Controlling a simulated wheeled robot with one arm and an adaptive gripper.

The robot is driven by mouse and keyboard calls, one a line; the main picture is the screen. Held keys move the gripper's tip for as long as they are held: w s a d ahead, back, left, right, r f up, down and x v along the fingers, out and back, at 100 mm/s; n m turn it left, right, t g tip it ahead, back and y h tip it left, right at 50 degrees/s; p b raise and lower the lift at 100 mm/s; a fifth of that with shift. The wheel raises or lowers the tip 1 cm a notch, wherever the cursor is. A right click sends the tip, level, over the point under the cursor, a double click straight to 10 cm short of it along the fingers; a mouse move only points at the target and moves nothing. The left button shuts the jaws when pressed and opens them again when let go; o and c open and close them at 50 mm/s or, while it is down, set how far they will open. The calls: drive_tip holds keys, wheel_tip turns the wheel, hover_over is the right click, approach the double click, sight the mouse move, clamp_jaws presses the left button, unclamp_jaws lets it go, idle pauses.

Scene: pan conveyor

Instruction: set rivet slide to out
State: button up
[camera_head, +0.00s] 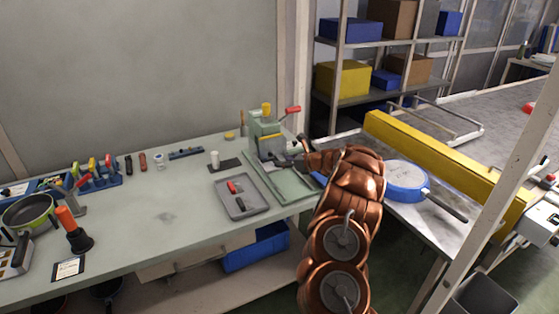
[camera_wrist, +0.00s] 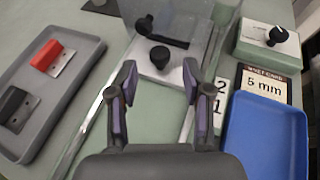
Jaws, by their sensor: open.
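The rivet press (camera_head: 266,135) is a green machine with a red-handled lever, on the bench at the foot of the wall post. In the wrist view a pale metal slide plate (camera_wrist: 170,82) carries an upright round black knob (camera_wrist: 160,58), which I take for the rivet slide. A black bracket (camera_wrist: 165,36) stands just behind it. My gripper (camera_wrist: 159,72) is open and empty, its two fingertips to the left and right of the knob with gaps on both sides. It also shows small beside the press in the head view (camera_head: 291,158). No in or out marking is readable.
A grey tray (camera_wrist: 77,98) with a red and a black piece lies left of the press. At right are a blue tray (camera_wrist: 265,140), a "5 mm" card (camera_wrist: 264,86) and a box with a black dial (camera_wrist: 262,45). A blue pan (camera_head: 404,180) lies beyond my arm.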

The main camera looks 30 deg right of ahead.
drive_tip(key=shift+x, duration=0.85)
drive_tip(key=shift+w+a+f+p, duration=0.2)
drive_tip(key=shift+w+p, duration=0.1)
drive_tip(key=shift+w, duration=0.3)
drive_tip(key=shift+c, duration=0.3)
clamp_jaws()
